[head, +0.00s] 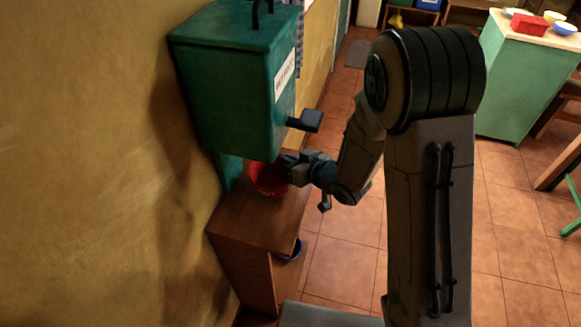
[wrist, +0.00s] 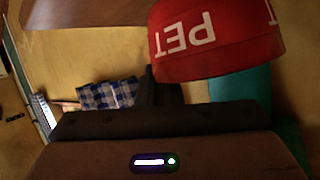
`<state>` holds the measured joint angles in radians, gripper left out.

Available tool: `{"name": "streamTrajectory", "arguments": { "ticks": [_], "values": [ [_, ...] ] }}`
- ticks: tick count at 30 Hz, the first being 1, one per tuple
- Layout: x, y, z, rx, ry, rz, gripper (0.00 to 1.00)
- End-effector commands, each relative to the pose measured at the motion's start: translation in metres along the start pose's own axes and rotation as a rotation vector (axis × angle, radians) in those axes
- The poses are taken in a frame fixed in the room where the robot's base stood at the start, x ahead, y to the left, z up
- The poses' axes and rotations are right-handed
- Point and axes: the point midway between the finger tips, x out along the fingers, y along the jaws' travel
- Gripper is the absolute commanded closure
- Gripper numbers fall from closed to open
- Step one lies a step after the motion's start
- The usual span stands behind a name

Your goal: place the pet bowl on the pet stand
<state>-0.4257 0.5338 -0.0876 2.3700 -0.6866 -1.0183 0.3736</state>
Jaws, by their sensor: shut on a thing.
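The red pet bowl (head: 268,179) is at my gripper (head: 290,166), under the teal box and over the brown wooden stand (head: 252,222). I cannot tell whether its base touches the stand's top. In the wrist view the bowl (wrist: 215,45) shows white "PET" lettering, upside down in the picture. My gripper is shut on the bowl's near side; the fingertips are mostly hidden by the bowl and the wrist. Part of the brown top (wrist: 85,14) shows beside the bowl in the wrist view.
A teal box (head: 240,85) with a dark lever (head: 306,121) hangs close above the bowl, against the yellow wall. A green counter (head: 520,85) with bowls stands at right. Tiled floor between is open.

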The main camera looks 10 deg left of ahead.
Motion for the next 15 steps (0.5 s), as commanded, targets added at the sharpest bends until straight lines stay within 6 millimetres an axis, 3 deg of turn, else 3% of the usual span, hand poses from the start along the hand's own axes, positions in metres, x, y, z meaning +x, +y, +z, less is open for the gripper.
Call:
{"name": "streamTrajectory", "arguments": {
  "ticks": [6, 14, 15],
  "values": [
    [0.009, 0.004, 0.023, 0.0, -0.002, 0.0, 1.0],
    [0.01, 0.004, 0.025, -0.002, 0.0, 0.0, 1.0],
    [0.01, 0.004, 0.026, -0.001, -0.002, 0.0, 0.89]
  ]
}}
